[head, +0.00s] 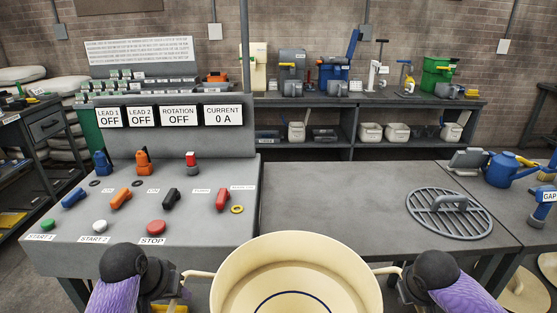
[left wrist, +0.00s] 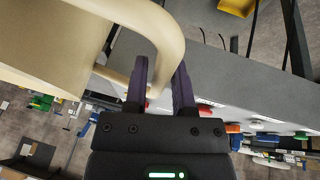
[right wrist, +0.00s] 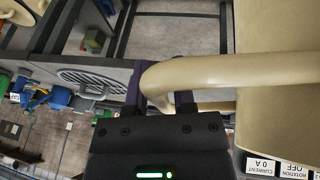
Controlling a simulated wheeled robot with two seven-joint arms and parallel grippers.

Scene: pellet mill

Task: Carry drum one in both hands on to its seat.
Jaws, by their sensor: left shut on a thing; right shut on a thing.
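A cream drum (head: 297,252), open at the top with a dark ring on its inner bottom, is at the front middle of the head view. Its side handles stick out left and right. My left gripper (head: 183,279) is shut on the left handle, which also shows between the fingers in the left wrist view (left wrist: 165,40). My right gripper (head: 398,278) is shut on the right handle, seen in the right wrist view (right wrist: 210,72). The drum looks upright. Its lower part is hidden below the head view. I cannot make out its seat.
A control console (head: 170,190) with buttons, switches and signs stands ahead on the left. A grey bench (head: 330,198) with a round grate (head: 449,213) and a blue watering can (head: 512,168) lies ahead on the right. A back bench (head: 370,101) holds tools. The bench's middle is clear.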

